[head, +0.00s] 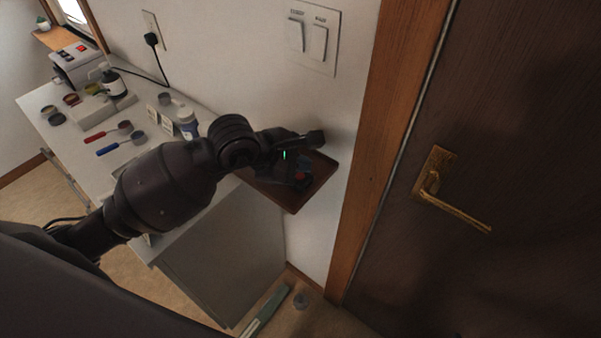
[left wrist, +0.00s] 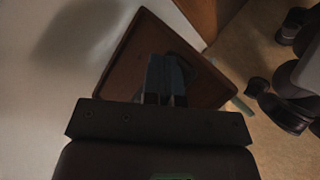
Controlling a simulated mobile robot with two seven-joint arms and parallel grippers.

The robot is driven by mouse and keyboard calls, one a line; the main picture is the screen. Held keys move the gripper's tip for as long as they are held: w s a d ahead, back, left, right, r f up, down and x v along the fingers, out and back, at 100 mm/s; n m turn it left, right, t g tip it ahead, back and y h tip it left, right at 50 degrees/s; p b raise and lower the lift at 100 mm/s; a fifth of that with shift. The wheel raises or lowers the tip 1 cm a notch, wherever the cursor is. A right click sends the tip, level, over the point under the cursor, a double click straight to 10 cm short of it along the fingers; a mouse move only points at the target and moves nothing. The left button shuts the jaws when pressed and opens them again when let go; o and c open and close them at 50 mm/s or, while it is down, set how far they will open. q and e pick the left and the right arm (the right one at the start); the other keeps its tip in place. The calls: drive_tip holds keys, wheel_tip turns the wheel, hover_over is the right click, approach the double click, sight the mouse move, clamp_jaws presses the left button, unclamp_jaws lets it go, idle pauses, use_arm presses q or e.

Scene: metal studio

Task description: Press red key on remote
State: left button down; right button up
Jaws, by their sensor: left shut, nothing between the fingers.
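A brown wooden shelf or tray (head: 292,205) sits against the wall beside the door frame; it also shows in the left wrist view (left wrist: 125,68). My left gripper (head: 303,165) is over it, pointing down, with its fingers together and nothing held. In the left wrist view the bluish fingers (left wrist: 166,82) reach over the middle of the shelf. A dark object, perhaps the remote (left wrist: 207,76), lies just right of the fingers, partly hidden by them. A small red spot (head: 302,177) shows by the fingertips in the head view; I cannot tell whether they touch it. My right gripper is out of view.
A white counter (head: 60,95) to the left holds a toaster-like appliance (head: 78,62), bottles, cups and red- and blue-handled tools. Wall switches (head: 308,40) are above the shelf. A dark door with a brass handle (head: 440,195) stands at right.

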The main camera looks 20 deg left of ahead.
sight(300, 178)
use_arm(q)
drive_tip(key=shift+r, duration=0.4)
drive_tip(key=shift+r+p, duration=0.35)
drive_tip(key=shift+p, duration=0.1)
wheel_tip(300, 178, up, 2)
drive_tip(key=shift+r+p, duration=0.1)
drive_tip(key=shift+p, duration=0.5)
wheel_tip(300, 178, up, 2)
drive_tip(key=shift+r+p, duration=0.2)
drive_tip(key=shift+p, duration=0.5)
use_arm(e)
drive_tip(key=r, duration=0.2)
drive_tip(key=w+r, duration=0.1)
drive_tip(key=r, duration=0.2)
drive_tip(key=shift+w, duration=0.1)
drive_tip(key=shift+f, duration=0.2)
